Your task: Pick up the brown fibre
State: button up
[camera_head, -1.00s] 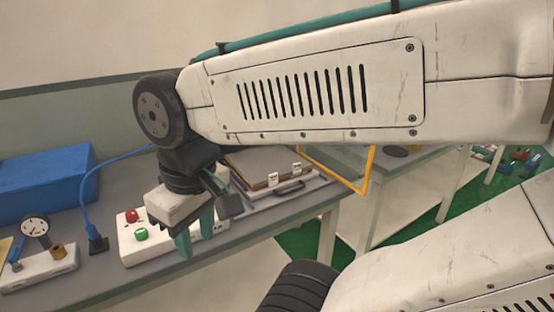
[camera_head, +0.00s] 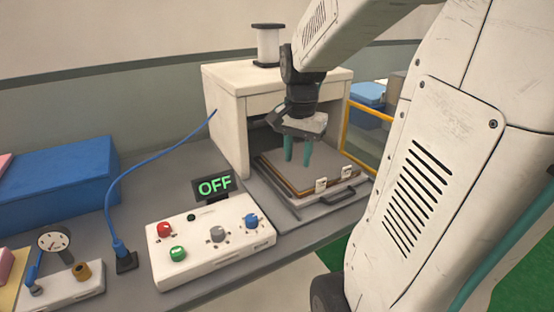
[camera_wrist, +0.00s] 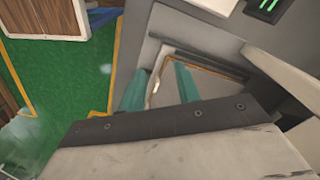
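A flat stack with a grey-brown top (camera_head: 325,171) and brown edges lies on a grey sliding tray at the mouth of a cream press box. I cannot tell whether the brown-edged layer is the fibre or a frame. My gripper (camera_head: 298,158) points down over the stack, its two teal fingers apart with nothing between them. In the wrist view the gripper (camera_wrist: 160,88) also shows spread fingers, with part of the brown-edged stack beyond. The gap between fingertips and stack is hard to judge.
The cream press box (camera_head: 225,110) stands just behind the stack. A control box (camera_head: 205,252) with coloured knobs and an OFF display (camera_head: 214,185) sits to the left. A blue box (camera_head: 60,178) and a gauge (camera_head: 54,241) are farther left. A yellow frame (camera_head: 366,112) stands at right.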

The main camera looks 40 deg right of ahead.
jog(key=d+f+m, duration=0.1)
jog(key=d+m, duration=0.1)
jog(key=d, duration=0.2)
jog(key=d+f+m, duration=0.2)
jog(key=d, duration=0.2)
jog(key=d+f+m, duration=0.2)
jog(key=d, duration=0.1)
jog(key=shift+d, duration=0.4)
jog(key=shift+m, duration=0.3)
jog(key=f, duration=0.7)
jog(key=shift+w+d, duration=0.1)
jog(key=shift+d, duration=0.2)
jog(key=shift+f, duration=0.4)
